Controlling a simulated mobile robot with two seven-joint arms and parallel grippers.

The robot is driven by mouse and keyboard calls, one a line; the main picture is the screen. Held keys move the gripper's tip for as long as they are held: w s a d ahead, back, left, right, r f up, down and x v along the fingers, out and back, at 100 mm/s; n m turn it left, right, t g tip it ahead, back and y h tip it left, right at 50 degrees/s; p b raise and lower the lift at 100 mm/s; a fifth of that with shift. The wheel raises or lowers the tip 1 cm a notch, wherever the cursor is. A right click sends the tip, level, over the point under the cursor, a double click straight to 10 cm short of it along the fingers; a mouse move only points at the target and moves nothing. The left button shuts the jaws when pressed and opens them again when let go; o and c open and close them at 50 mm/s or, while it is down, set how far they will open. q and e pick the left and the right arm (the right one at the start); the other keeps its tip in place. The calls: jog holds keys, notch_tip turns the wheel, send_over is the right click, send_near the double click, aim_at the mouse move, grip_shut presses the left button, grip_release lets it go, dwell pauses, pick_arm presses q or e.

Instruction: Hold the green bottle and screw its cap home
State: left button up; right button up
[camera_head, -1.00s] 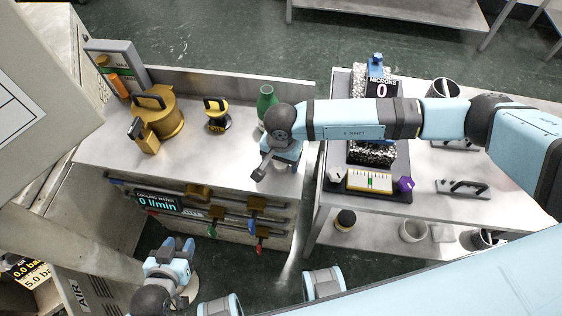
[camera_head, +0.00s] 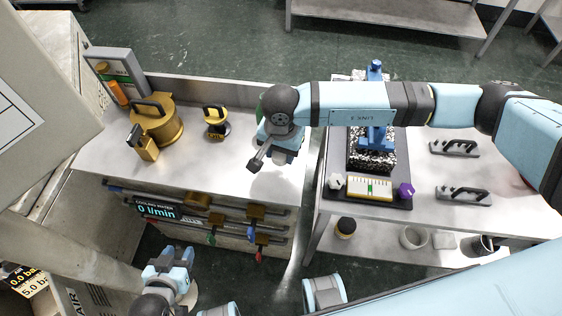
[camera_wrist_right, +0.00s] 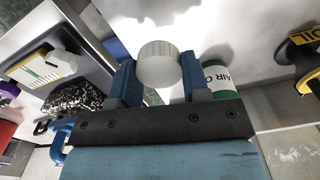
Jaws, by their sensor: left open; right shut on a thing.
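The green bottle (camera_head: 262,108) stands at the back right of the left metal bench, mostly hidden behind my right wrist in the head view. In the right wrist view the bottle (camera_wrist_right: 216,82), with a white label, is just beyond the right finger, apart from the cap. My right gripper (camera_wrist_right: 158,82) is shut on a pale ribbed cap (camera_wrist_right: 158,62), held between its blue fingers. In the head view my right gripper (camera_head: 283,155) is over the bench, its grip hidden. My left gripper (camera_head: 180,256) is open and empty, low in front of the bench.
A brass pot (camera_head: 158,120), a small brass block (camera_head: 143,142) and a yellow-black oil holder (camera_head: 215,122) stand on the left bench. Valves (camera_head: 210,238) line its front. The right bench (camera_head: 470,212) carries a speckled block (camera_head: 372,158) and black handles. A gap separates the benches.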

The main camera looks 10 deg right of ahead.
pick_arm(q)
jog(key=shift+f+b, duration=0.25)
jog(key=shift+b, duration=0.1)
pick_arm(e)
notch_tip(320, 180, up, 13)
jog(key=shift+f, duration=0.1)
pick_arm(q)
jog(key=shift+o, duration=0.2)
jog(key=shift+w, duration=0.1)
